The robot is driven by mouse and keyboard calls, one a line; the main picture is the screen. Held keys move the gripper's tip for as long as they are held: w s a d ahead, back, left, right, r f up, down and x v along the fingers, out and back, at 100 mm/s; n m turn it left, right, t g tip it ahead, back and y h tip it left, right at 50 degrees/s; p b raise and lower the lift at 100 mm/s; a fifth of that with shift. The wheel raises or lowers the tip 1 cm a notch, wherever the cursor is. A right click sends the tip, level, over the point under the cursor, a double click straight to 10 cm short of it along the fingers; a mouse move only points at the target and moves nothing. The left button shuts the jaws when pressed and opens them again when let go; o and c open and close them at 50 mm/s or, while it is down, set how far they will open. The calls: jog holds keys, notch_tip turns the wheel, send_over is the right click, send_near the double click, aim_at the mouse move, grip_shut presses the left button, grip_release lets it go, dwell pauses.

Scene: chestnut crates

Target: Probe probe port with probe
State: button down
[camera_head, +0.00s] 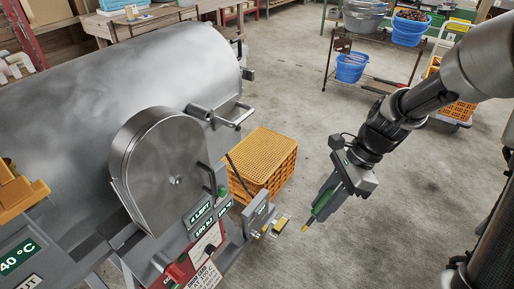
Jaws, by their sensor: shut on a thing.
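My gripper (330,192) is at the right of the middle, pointing down and to the left. It is shut on the probe (321,205), which has a green handle and a yellow tip at its lower left end. The probe hangs tilted in free air, apart from the machine. A large steel drum (120,90) fills the left. I cannot tell for sure whether this fitting is the probe port.
A grey bracket (258,212) with a small yellow-marked piece (281,225) juts out left of the probe. An orange crate (262,160) stands behind it. A rack with blue buckets (352,67) is at the back. Concrete floor (300,90) is clear between.

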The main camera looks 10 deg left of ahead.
jog(key=w+r+m+t+y+b, duration=0.35)
jog(key=w+m+t+y, duration=0.35)
jog(key=w+m, duration=0.45)
jog(key=a+r+t+y, duration=0.1)
jog(key=a+r+y, duration=0.1)
jog(key=a, duration=0.7)
jog(key=a+r+n+t+y+b, duration=0.1)
jog(key=a+r+y, duration=0.1)
jog(key=a, duration=0.7)
jog(key=shift+w+a+y, duration=0.35)
jog(key=shift+w+y, duration=0.1)
jog(key=shift+y, duration=0.25)
jog(key=shift+x, duration=2.85)
